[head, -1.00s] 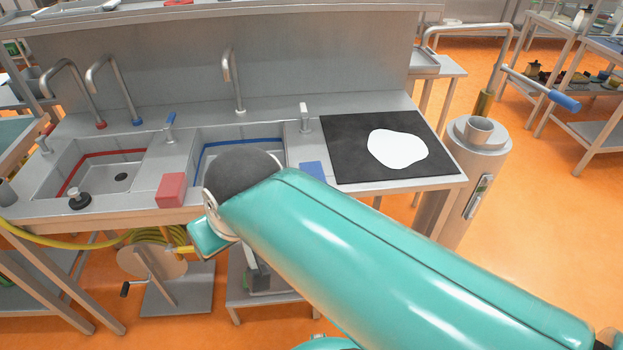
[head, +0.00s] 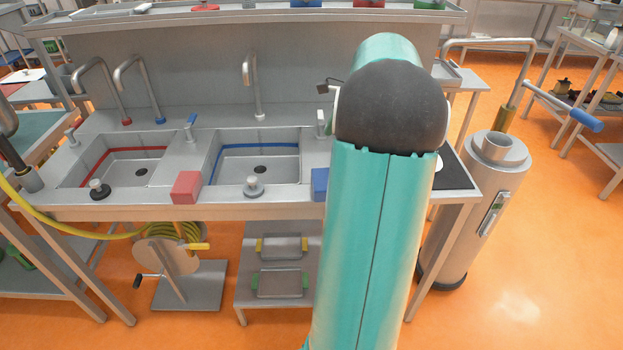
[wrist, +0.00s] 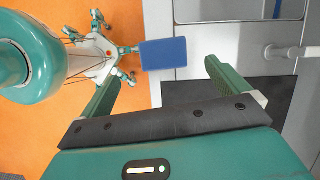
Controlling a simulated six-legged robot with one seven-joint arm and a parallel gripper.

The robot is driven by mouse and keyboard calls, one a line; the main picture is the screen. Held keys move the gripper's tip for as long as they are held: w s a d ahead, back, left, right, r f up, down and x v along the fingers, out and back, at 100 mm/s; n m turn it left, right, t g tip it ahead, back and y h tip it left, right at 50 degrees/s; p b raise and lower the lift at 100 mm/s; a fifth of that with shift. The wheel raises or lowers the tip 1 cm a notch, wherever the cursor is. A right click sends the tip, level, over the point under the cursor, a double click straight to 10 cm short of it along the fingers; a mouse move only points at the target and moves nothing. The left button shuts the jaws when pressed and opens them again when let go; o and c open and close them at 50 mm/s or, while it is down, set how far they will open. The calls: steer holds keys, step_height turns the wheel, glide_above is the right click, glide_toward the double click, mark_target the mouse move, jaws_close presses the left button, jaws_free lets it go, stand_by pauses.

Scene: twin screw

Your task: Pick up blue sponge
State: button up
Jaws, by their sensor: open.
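The blue sponge (head: 319,184) sits at the front edge of the sink counter, to the right of the blue-lined sink. My arm covers its right side in the head view. In the wrist view the whole top of the sponge (wrist: 164,54) shows beyond the fingertips, roughly between the two green fingers. My gripper (wrist: 161,73) is open and empty, and its fingers look apart from the sponge. In the head view the gripper is mostly hidden behind my arm.
A red sponge (head: 186,187) lies on the counter's front edge between the red-lined sink (head: 125,172) and the blue-lined sink (head: 258,168). A small tap (wrist: 290,52) and a dark mat (wrist: 222,93) are to the right in the wrist view. Orange floor lies beyond the edge.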

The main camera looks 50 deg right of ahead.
mark_target(325, 179)
steer(key=shift+m, duration=0.6)
steer(key=x, duration=0.4)
steer(key=s+d+x, duration=0.1)
steer(key=x, duration=0.4)
steer(key=f+x, duration=0.1)
steer(key=x, duration=0.3)
steer(key=shift+d+f, duration=0.25)
steer(key=shift+d, duration=0.05)
steer(key=c, duration=0.7)
steer(key=shift+r, duration=0.1)
